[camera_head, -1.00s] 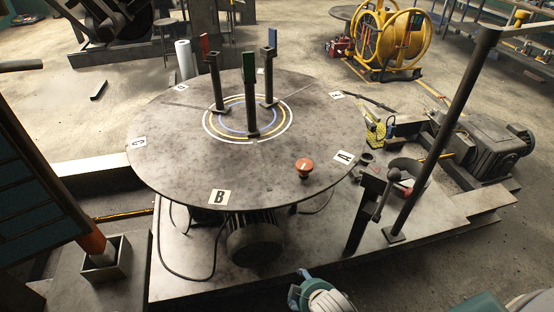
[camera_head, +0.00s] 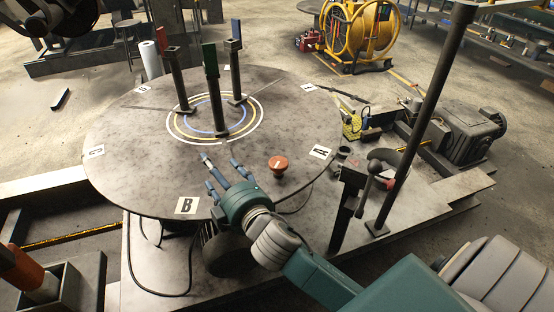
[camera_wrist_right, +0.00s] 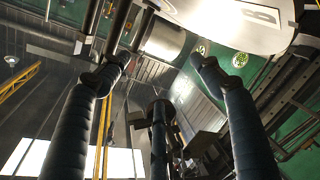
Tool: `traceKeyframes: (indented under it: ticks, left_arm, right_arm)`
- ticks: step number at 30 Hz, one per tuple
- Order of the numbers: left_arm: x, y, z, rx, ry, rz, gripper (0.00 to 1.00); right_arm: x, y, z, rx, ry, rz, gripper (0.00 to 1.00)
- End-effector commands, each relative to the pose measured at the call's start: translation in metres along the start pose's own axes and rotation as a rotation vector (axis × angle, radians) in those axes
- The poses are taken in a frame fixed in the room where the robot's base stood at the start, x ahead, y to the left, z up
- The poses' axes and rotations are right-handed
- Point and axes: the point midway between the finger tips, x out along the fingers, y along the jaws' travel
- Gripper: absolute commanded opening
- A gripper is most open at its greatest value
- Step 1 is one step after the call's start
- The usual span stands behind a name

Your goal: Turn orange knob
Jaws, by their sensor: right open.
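The orange knob (camera_head: 278,164) stands on the round metal table (camera_head: 120,175), near its front right edge, between the labels B and A. My right gripper (camera_head: 222,172) is over the table's front edge, to the left of the knob and apart from it. Its fingers are spread, open and empty. In the right wrist view the open fingers (camera_wrist_right: 160,80) show with nothing between them, and the knob is not in that view. My left gripper is not in view.
Three upright posts with red, green and blue tops (camera_head: 214,90) stand at the table's centre. A tall pole (camera_head: 420,125) and a lever on a stand (camera_head: 350,190) are right of the table. A motor (camera_head: 470,132) is farther right. The table around the knob is clear.

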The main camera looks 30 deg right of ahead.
Motion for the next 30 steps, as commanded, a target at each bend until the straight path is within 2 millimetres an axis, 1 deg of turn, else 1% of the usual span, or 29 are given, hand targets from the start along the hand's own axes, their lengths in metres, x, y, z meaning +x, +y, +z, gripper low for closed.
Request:
traceKeyframes:
  ticks: [1, 2, 3, 5, 6, 7, 9, 11, 12, 14, 15, 17, 18, 19, 20, 21, 23, 24, 26, 27, 29, 30]
  left_arm:
    - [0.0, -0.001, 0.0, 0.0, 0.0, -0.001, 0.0]
    - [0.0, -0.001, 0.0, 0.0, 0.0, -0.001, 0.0]
    - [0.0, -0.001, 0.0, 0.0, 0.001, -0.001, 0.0]
    - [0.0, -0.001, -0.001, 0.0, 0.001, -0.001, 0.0]
    - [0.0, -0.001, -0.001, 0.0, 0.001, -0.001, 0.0]
    - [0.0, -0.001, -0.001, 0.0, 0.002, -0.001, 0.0]
    - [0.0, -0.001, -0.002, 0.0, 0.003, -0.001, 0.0]
    - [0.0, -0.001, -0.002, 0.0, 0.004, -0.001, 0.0]
    - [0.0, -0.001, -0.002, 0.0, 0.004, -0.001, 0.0]
    - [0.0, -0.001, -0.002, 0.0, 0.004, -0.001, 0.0]
    - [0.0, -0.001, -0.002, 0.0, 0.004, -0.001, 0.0]
    - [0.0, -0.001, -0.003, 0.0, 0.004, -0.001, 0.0]
    - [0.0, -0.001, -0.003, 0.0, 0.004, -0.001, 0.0]
    - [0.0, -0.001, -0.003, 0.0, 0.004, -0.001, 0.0]
    - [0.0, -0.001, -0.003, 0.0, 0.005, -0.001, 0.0]
    - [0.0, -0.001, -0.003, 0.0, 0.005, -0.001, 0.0]
    - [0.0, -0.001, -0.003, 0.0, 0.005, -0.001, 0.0]
    - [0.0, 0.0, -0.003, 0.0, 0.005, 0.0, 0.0]
    - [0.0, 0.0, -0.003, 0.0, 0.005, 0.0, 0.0]
    - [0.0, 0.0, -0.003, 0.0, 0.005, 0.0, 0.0]
    - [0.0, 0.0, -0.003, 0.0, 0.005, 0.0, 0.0]
    - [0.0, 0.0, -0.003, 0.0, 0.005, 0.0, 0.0]
  right_arm:
    - [0.013, 0.015, -0.024, -0.084, 0.082, 0.05, 0.65]
    - [0.018, 0.023, -0.042, -0.14, 0.139, 0.082, 0.65]
    - [0.025, 0.033, -0.066, -0.225, 0.217, 0.126, 0.65]
    - [0.032, 0.044, -0.106, -0.373, 0.35, 0.195, 0.65]
    - [0.034, 0.048, -0.134, -0.484, 0.445, 0.24, 0.65]
    - [0.035, 0.048, -0.153, -0.569, 0.516, 0.27, 0.65]
    - [0.032, 0.041, -0.193, -0.774, 0.677, 0.332, 0.65]
    - [0.029, 0.028, -0.217, -0.955, 0.81, 0.371, 0.65]
    - [0.027, 0.017, -0.228, -1.078, 0.897, 0.388, 0.65]
    - [0.026, -0.002, -0.235, -1.264, 1.022, 0.399, 0.65]
    - [0.026, -0.015, -0.233, -1.387, 1.103, 0.394, 0.65]
    - [0.029, -0.034, -0.221, -1.575, 1.221, 0.368, 0.65]
    - [0.033, -0.043, -0.207, -1.696, 1.294, 0.336, 0.65]
    - [0.036, -0.049, -0.194, -1.787, 1.347, 0.305, 0.65]
    - [0.04, -0.053, -0.178, -1.873, 1.399, 0.265, 0.65]
    - [0.046, -0.054, -0.154, -1.987, 1.463, 0.199, 0.65]
    - [0.054, -0.048, -0.112, -2.14, 1.554, 0.073, 0.65]
    - [0.059, -0.038, -0.082, -2.232, 1.608, -0.029, 0.65]
    - [0.062, -0.016, -0.034, -2.345, 1.679, -0.209, 0.65]
    - [0.062, 0.004, -0.004, -2.399, 1.717, -0.336, 0.65]
    - [0.058, 0.035, 0.036, -2.449, 1.762, -0.532, 0.65]
    - [0.052, 0.057, 0.059, -2.462, 1.784, -0.654, 0.65]
